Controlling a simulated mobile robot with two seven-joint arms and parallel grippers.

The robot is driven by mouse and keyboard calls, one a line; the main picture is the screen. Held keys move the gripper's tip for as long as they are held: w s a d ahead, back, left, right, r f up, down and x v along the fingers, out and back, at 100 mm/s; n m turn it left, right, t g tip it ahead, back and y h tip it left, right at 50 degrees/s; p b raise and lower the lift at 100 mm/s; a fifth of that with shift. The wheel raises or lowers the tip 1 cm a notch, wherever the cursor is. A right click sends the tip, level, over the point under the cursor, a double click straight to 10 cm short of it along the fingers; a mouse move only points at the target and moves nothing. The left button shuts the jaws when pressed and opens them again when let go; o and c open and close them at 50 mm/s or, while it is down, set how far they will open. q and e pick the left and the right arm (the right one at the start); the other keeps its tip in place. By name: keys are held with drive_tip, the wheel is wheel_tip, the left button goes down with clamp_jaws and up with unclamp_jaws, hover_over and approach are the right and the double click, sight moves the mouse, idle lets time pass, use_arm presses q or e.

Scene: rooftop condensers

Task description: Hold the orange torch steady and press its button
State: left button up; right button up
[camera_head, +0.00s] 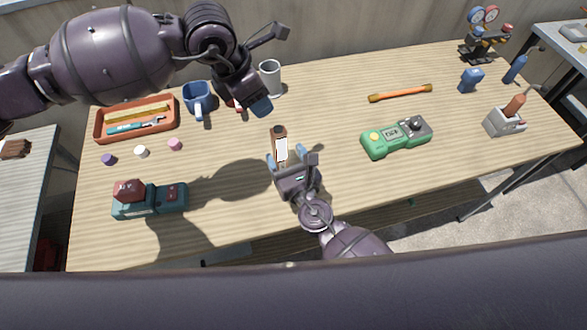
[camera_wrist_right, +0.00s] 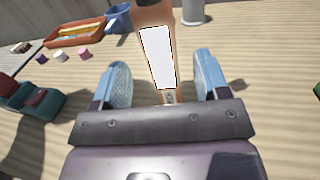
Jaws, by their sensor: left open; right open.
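The orange torch (camera_head: 279,132), orange-brown with a white panel and a dark top, is at the middle of the table. It also shows in the right wrist view (camera_wrist_right: 146,17), its top cut off by the frame. My right gripper (camera_head: 287,159) is open around its lower part. The wrist view shows a gap between the torch and each blue finger. A small grey detail (camera_wrist_right: 169,98) shows low on the torch; I cannot tell whether it is the button. My left gripper (camera_head: 250,104) is open and empty, above the table, up and left of the torch.
A blue mug (camera_head: 197,100), a grey cup (camera_head: 270,77) and a tool tray (camera_head: 103,133) stand at the back left. A teal device (camera_head: 165,199) is at the front left. A green meter (camera_head: 376,147) and an orange bar (camera_head: 400,93) lie right. Bare wood surrounds the torch.

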sight(282, 148)
drive_tip(key=shift+x, duration=2.3)
use_arm(q)
drive_tip(key=shift+c, duration=0.3)
use_arm(e)
drive_tip(key=c, duration=1.1)
use_arm(q)
clamp_jaws()
use_arm(e)
drive_tip(key=shift+c, duration=0.2)
